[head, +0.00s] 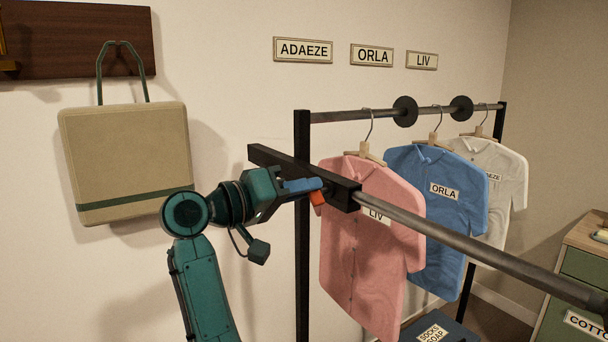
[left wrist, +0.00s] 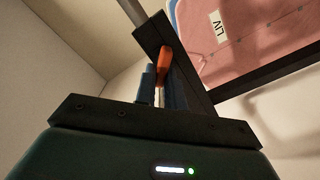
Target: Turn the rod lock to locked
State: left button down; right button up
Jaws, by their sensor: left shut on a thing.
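The rod lock shows as a small orange lever (head: 317,198) at the black bracket (head: 343,194) where the grey front rod (head: 470,246) meets the rack. My left gripper (head: 312,187) reaches it from the left, with its blue fingers shut on the lever. In the left wrist view the orange lever (left wrist: 165,58) stands between the blue fingers (left wrist: 160,90), below the black bracket (left wrist: 155,35). The fingers partly hide the lever, and I cannot tell its setting. My right gripper is not in view.
A pink shirt (head: 355,265) hangs close to the right of my gripper, behind the rod. Blue (head: 430,190) and white (head: 507,165) shirts hang farther back, with black discs (head: 405,111) on the rail. A beige bag (head: 125,155) hangs left. A green cabinet (head: 585,265) stands right.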

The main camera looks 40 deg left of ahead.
pick_arm(q)
jog(key=n+p, duration=0.1)
jog(key=n, duration=0.2)
jog(key=n+p, duration=0.2)
jog(key=n, duration=0.1)
jog(key=n+p, duration=0.1)
jog(key=n, duration=0.2)
jog(key=shift+w+a+f+p, duration=0.1)
jog(key=shift+a+f+p, duration=0.1)
jog(key=shift+f+p, duration=0.2)
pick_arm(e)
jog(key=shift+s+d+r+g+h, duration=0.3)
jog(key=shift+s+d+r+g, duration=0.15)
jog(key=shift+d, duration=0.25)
pick_arm(q)
jog(key=shift+n, duration=0.3)
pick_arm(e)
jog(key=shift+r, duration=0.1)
pick_arm(q)
jog(key=c, duration=1.5)
grip_release()
